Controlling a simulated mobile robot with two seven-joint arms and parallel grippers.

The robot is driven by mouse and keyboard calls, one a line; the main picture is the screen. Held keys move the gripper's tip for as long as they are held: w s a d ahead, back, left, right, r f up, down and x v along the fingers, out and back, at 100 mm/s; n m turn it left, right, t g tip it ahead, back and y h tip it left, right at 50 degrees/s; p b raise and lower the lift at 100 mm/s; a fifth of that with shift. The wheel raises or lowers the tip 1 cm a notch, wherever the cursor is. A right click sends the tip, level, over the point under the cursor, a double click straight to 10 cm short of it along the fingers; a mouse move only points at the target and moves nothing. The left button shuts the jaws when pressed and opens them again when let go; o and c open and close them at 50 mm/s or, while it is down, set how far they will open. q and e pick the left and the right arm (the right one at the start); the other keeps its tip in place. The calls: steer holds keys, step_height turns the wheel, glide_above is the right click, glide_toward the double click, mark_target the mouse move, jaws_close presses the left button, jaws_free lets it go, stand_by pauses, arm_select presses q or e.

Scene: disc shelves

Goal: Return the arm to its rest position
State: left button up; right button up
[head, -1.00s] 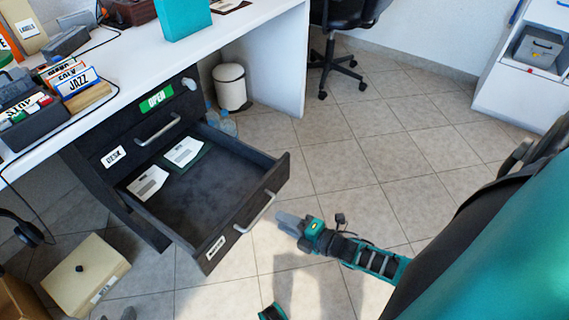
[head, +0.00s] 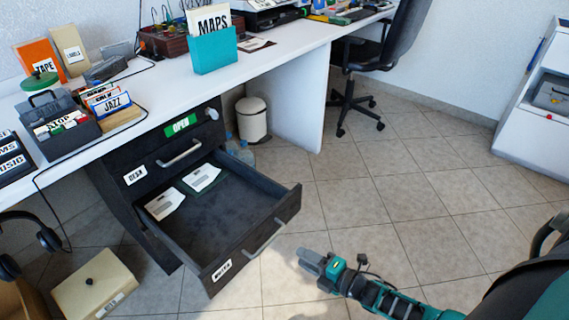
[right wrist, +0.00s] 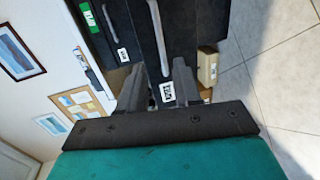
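My right gripper (head: 310,262) is over the floor in the head view, just right of the open lower drawer (head: 290,212) and apart from its handle. In the right wrist view its two fingers (right wrist: 160,85) stand apart with nothing between them, pointing toward the dark drawer unit (right wrist: 145,35). My right arm (head: 385,297) reaches in from the lower right. My left gripper does not show.
The drawer juts out from under the white desk (head: 290,48) and holds white-labelled folders (head: 203,177). A beige box (head: 95,287) is on the floor at lower left. A white bin (head: 252,118) and an office chair (head: 375,65) stand farther back. Tiled floor right of the drawer is clear.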

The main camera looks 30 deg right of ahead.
steer(key=s+a+r+m+g+h, duration=0.15)
steer(key=s+a+r+m, duration=0.25)
steer(key=a+r+m, duration=0.45)
steer(key=s+a+r+m+g+h, duration=0.1)
steer(key=s+a+r+m+g, duration=0.15)
steer(key=a+r+m, duration=0.6)
arm_select(q)
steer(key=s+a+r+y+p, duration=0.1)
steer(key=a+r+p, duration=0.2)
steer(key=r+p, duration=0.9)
steer(key=p, duration=0.5)
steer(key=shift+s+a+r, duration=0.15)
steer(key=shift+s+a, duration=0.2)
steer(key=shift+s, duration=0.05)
arm_select(e)
steer(key=s+d+r+m+h, duration=0.1)
steer(key=s+d+r+m, duration=0.1)
steer(key=d+r, duration=0.4)
step_height(320, 180, up, 4)
steer(key=shift+s+d+f+m, duration=0.1)
steer(key=shift+s+d+m, duration=0.05)
steer(key=shift+d+m, duration=0.2)
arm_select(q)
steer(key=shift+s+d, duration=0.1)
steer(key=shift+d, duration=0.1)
